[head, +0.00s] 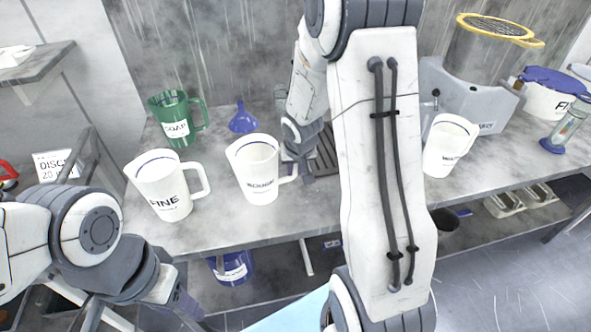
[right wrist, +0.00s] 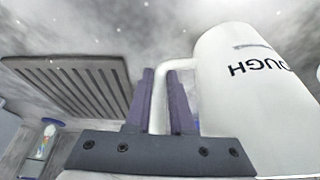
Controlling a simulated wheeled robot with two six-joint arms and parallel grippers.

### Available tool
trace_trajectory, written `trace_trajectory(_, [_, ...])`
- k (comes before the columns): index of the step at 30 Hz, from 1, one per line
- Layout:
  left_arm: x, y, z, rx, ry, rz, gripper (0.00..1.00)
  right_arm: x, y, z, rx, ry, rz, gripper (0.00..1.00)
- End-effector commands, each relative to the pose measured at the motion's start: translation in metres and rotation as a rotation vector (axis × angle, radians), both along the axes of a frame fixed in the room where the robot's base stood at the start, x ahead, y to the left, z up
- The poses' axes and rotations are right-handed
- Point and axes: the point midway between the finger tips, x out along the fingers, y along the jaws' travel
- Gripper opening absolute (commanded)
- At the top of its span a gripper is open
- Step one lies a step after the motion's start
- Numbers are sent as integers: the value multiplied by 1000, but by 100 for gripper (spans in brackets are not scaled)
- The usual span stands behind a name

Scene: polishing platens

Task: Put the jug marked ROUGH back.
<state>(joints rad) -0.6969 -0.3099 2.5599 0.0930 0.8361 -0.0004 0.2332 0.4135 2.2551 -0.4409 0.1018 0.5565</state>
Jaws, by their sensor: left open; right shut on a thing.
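The white jug marked ROUGH (head: 257,172) is upright at the bench, between the FINE jug and the slotted grey drain plate. In the right wrist view the ROUGH jug (right wrist: 240,90) shows its lettering upside down. My right gripper (head: 297,172) is shut on its handle, with one finger on each side of the handle in the right wrist view (right wrist: 168,105). I cannot tell whether the jug's base touches the bench. My left gripper (head: 185,305) is low at the left, in front of the bench, open and apart from the jugs; its fingertips are hard to make out.
A white FINE jug (head: 165,187) stands to the left, with a green SOAP jug (head: 174,120) and blue funnel (head: 243,120) behind. The slotted plate (head: 326,158) lies right of the ROUGH jug, partly behind my right arm. Another white jug (head: 447,147) stands by a grey machine (head: 468,95).

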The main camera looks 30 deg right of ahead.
Motion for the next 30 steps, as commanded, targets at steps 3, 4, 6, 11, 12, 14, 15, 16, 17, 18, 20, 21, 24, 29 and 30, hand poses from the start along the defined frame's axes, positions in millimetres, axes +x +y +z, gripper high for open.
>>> trace_trajectory(3, [0,0,-2,0,0,0,50,0,0,-1,0,0,0,48])
trace_trajectory(4, [0,0,-2,0,0,0,50,0,0,-1,0,0,0,52])
trace_trajectory(6, [0,0,-2,0,0,0,50,0,0,-1,0,0,0,52])
trace_trajectory(11, [0,0,-2,0,0,0,50,0,0,-1,0,0,0,52])
trace_trajectory(12, [0,0,-1,0,0,0,50,0,0,-1,0,0,0,52])
trace_trajectory(14, [0,0,1,0,0,0,50,0,0,1,0,0,0,52])
trace_trajectory(15, [0,0,3,0,0,0,50,0,0,3,0,0,0,52])
trace_trajectory(16, [0,0,5,0,0,0,50,0,0,6,0,0,0,52])
trace_trajectory(17, [0,0,7,0,0,0,50,-1,1,10,0,-1,-1,52])
trace_trajectory(18, [0,0,11,0,0,0,50,-3,1,16,0,-3,-2,52])
trace_trajectory(20, [0,0,17,0,0,0,50,-7,3,28,-1,-4,-1,52])
trace_trajectory(21, [0,0,22,0,0,0,50,-10,4,36,-1,-4,-2,52])
trace_trajectory(24, [0,0,31,0,0,0,50,-18,6,57,-1,-5,-2,52])
trace_trajectory(29, [0,0,39,0,0,0,50,-30,11,86,-2,-4,-1,52])
trace_trajectory(30, [0,0,40,0,0,0,50,-32,12,92,-1,-5,-1,52])
